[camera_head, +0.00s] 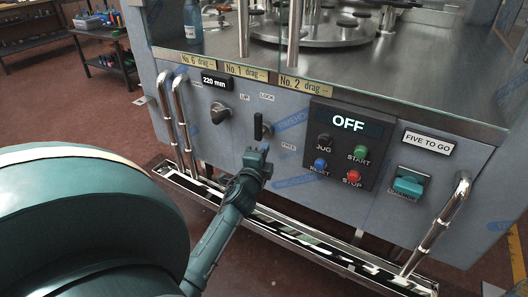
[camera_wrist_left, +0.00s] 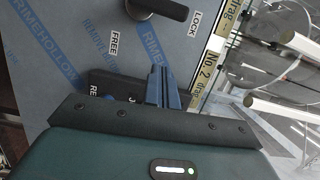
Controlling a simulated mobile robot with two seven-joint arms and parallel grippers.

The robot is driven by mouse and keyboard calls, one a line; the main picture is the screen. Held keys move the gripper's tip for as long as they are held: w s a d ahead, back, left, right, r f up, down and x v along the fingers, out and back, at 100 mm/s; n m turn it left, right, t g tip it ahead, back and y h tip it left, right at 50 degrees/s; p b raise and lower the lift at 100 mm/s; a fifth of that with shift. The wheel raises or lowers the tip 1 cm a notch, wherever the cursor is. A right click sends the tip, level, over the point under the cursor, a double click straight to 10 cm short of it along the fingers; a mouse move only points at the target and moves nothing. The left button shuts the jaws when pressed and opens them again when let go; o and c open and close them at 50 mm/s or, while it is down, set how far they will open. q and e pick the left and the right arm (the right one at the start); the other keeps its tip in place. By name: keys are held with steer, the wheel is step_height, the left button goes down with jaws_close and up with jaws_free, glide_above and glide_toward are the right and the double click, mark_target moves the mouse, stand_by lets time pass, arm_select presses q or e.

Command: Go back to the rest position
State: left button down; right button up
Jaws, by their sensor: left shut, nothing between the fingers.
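My left gripper (camera_head: 257,155) is shut and empty in the head view, in front of the machine's grey front panel. Its blue fingertips lie just below the black lever (camera_head: 262,127), near the FREE label. In the left wrist view the closed fingers (camera_wrist_left: 160,84) show against the panel, and the black lever (camera_wrist_left: 158,8) is at the top, apart from them. Whether the fingertips touch the panel cannot be told. My right gripper is not in view.
The control box (camera_head: 340,143) reads OFF, with several coloured buttons. A black knob (camera_head: 220,113) is left of the lever, and a teal switch (camera_head: 408,184) is at right. Metal handles (camera_head: 438,222) stick out at both sides. A low rail (camera_head: 300,240) runs along the bottom.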

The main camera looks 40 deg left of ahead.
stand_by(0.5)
